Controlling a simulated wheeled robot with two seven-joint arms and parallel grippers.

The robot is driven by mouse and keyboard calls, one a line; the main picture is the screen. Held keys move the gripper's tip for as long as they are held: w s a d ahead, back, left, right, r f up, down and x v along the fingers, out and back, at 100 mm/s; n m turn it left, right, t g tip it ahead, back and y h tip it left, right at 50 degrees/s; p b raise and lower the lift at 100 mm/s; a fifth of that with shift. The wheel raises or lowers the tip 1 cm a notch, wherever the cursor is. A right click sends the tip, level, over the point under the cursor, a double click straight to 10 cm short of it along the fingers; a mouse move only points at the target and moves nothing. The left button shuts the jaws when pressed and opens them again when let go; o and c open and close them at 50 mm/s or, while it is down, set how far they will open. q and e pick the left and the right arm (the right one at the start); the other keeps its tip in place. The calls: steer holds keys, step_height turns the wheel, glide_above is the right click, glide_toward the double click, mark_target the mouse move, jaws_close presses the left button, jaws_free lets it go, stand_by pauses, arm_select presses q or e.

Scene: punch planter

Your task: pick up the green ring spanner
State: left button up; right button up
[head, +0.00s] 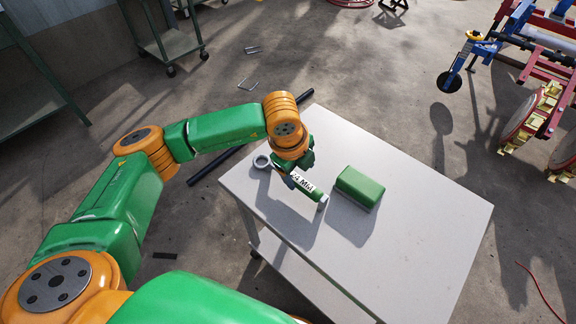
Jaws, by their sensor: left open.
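My right gripper is not in view.
The table's right and front parts are clear. A dark bar (215,164) lies behind the table's left edge. Red and blue machinery (520,60) stands at the far right.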

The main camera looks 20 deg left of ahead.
mark_target(296, 180)
arm_select(q)
steer(key=f, duration=0.4)
steer(key=shift+w+a+f, duration=0.1)
steer(key=shift+a+f, duration=0.2)
steer(key=shift+f, duration=0.05)
steer(key=shift+w+d+f, duration=0.1)
steer(key=shift+w+f, duration=0.1)
steer(key=shift+f, duration=0.1)
jaws_close()
